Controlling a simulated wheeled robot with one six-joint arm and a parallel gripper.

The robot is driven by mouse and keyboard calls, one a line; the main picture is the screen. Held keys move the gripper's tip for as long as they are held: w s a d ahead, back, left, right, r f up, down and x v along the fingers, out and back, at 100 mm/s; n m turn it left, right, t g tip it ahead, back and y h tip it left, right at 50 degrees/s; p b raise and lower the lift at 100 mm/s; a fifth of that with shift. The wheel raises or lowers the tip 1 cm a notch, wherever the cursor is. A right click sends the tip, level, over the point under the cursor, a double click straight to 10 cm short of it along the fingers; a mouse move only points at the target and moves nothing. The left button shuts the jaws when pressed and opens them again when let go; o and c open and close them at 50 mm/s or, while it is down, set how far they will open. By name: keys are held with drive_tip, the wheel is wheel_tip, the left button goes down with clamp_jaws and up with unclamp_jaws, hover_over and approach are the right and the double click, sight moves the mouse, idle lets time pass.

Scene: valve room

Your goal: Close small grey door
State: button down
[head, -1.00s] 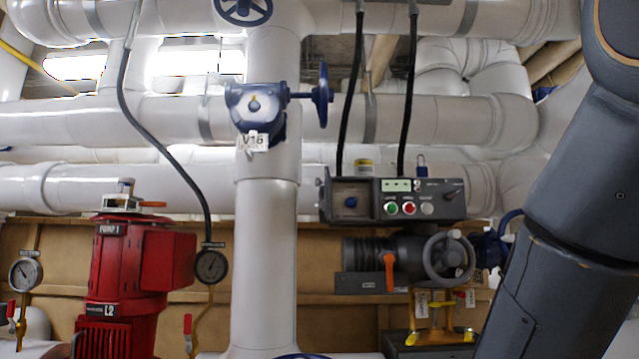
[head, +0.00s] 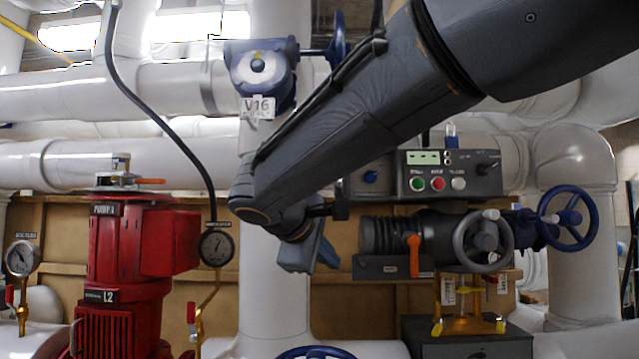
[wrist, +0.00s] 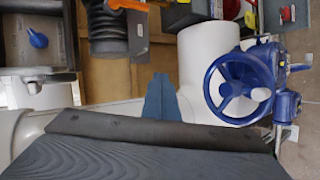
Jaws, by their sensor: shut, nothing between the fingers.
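The control box (head: 450,178) is on the right in the head view. Its left compartment (head: 371,176) with a blue knob is partly covered by my arm. In the wrist view the compartment (wrist: 36,34) is at upper left, open. Beside it a small pale grey panel with a dark knob, which looks like the small grey door (wrist: 55,87), stands out from the box. In the head view my arm hides the door. My gripper (head: 312,257) is shut and empty, below and left of the box. Its closed fingers (wrist: 162,98) are apart from the door.
Below the box are a corrugated dark valve body (head: 385,233) with an orange lever (head: 414,256) and a grey handwheel (head: 483,240). A blue handwheel (wrist: 239,89) is right of my fingers in the wrist view. A red pump (head: 122,250) stands at left.

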drive_tip(key=s+a+r+n+t, duration=0.1)
drive_tip(key=s+a+r+t, duration=0.3)
drive_tip(key=r, duration=0.8)
drive_tip(key=w+a+r+t, duration=0.15)
drive_tip(key=a+r, duration=0.35)
drive_tip(key=r, duration=0.6)
drive_tip(key=w+d+p, duration=0.5)
drive_tip(key=w+d, duration=0.2)
drive_tip(key=w, duration=0.1)
drive_tip(key=shift+w+p, duration=0.25)
drive_tip(key=shift+p, duration=0.15)
drive_tip(key=shift+t, duration=0.25)
